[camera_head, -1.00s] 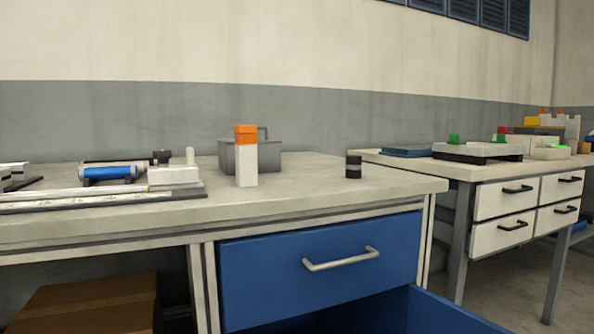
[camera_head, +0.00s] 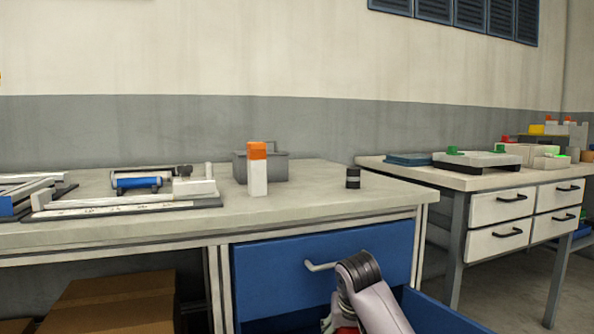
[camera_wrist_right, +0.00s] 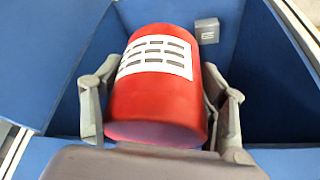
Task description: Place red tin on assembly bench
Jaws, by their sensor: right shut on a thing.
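The red tin (camera_wrist_right: 165,108), with a white label on its side, fills the middle of the right wrist view, tilted. My right gripper (camera_wrist_right: 160,118) has a finger on each side of it and is shut on it. Behind the tin is the inside of an open blue drawer (camera_wrist_right: 238,60). In the head view my right arm reaches up at the bottom, and a bit of red (camera_head: 346,330) shows below it. A pale-topped bench (camera_head: 310,205) stands above the blue drawers. My left gripper is out of view.
On the bench are a white and orange block (camera_head: 258,178), a grey toolbox (camera_head: 276,168), a small black cylinder (camera_head: 353,178) and a blue roll (camera_head: 137,182). Bare top lies at the front right. A second bench (camera_head: 460,178) stands to the right.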

